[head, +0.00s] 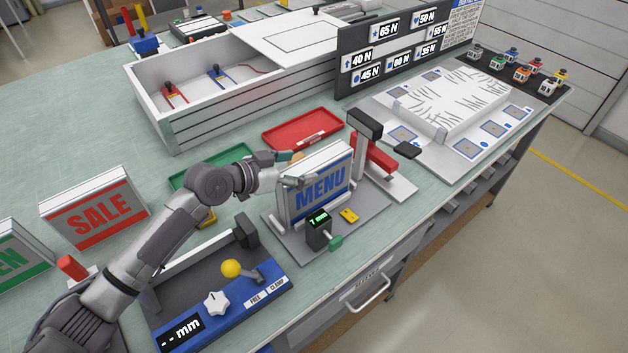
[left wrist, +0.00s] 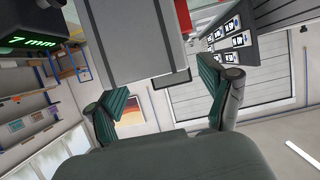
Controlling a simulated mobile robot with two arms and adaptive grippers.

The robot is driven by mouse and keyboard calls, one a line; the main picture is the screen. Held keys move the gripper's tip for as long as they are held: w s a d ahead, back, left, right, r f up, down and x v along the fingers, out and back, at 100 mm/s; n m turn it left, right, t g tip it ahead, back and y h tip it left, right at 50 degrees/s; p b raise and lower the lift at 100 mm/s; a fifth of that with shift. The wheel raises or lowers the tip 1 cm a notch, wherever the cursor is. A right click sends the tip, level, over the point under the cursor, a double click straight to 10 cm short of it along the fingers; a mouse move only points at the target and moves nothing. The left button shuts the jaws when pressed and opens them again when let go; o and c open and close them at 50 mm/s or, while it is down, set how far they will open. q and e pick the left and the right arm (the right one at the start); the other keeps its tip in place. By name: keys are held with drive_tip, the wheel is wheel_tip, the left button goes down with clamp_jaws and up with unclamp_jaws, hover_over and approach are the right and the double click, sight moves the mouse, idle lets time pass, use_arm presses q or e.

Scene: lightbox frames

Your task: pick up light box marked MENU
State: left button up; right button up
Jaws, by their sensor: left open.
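The MENU light box (head: 322,188) is a white box with blue lettering on its front. It stands upright on a grey base plate (head: 372,209) in the middle of the head view. My left gripper (head: 293,169) is at its upper left side, with one finger behind the box and one near the front. In the left wrist view the grey side of the box (left wrist: 135,45) lies ahead, between the open fingers (left wrist: 165,88). I cannot tell whether the pads touch it. My right gripper is not in view.
A gauge (head: 319,228) reading 7 mm stands before the box. A red-armed device (head: 374,165) is close on the right. A red tray (head: 302,130) and green tray (head: 190,180) lie behind. A blue clamp fixture (head: 205,312) and SALE box (head: 95,213) are left.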

sight(309, 164)
use_arm(q)
drive_tip(key=x, duration=0.3)
drive_tip(key=shift+w+d+f+p, duration=0.1)
drive_tip(key=shift+d+p, duration=0.1)
drive_tip(key=shift+p, duration=0.15)
clamp_jaws()
